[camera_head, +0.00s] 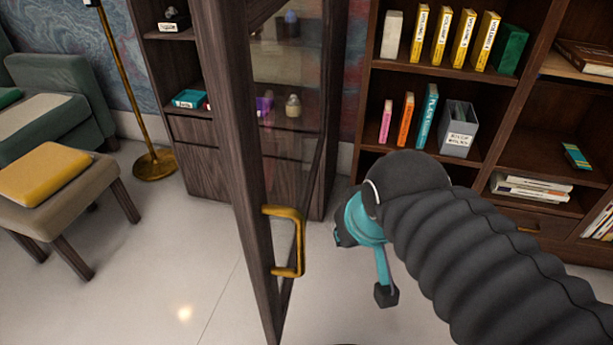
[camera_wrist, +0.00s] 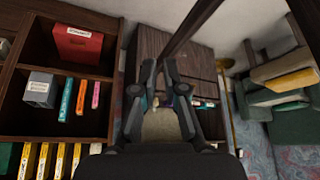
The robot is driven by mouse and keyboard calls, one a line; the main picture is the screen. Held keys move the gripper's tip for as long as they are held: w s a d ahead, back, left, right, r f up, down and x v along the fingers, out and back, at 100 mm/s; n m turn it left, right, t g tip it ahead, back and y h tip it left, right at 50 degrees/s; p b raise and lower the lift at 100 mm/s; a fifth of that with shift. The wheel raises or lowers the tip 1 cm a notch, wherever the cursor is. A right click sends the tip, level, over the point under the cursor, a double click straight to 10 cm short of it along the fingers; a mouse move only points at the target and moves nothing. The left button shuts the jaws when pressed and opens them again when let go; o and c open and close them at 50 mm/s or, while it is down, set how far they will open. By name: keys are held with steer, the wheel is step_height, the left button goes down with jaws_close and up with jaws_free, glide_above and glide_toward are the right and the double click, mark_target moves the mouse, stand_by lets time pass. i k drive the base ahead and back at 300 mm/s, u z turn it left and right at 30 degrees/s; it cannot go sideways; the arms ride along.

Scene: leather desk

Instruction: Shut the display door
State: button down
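The display door (camera_head: 238,150) has a dark wood frame and a glass pane. It stands swung open from the display cabinet (camera_head: 203,165), its free edge toward the head camera. A brass handle (camera_head: 300,240) is on its frame, low in the head view. My gripper (camera_head: 365,265), teal and black, is to the right of the handle, apart from it in the picture. Its fingers look spread and empty. In the wrist view both fingers (camera_wrist: 159,64) show with a gap between their tips. A dark bar (camera_wrist: 193,25), apparently door frame, crosses the top there; the handle is not visible.
A bookshelf (camera_head: 440,78) with books and a grey box (camera_head: 458,130) stands behind my arm at right. At left are a green armchair (camera_head: 60,90), a stool with a yellow cushion (camera_head: 45,172) and a brass lamp (camera_head: 155,165). The pale floor (camera_head: 165,270) before the cabinet is clear.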

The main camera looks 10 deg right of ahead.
mark_target(223, 29)
steer(key=z, duration=0.2)
steer(key=k, duration=0.85)
steer(key=u, duration=0.45)
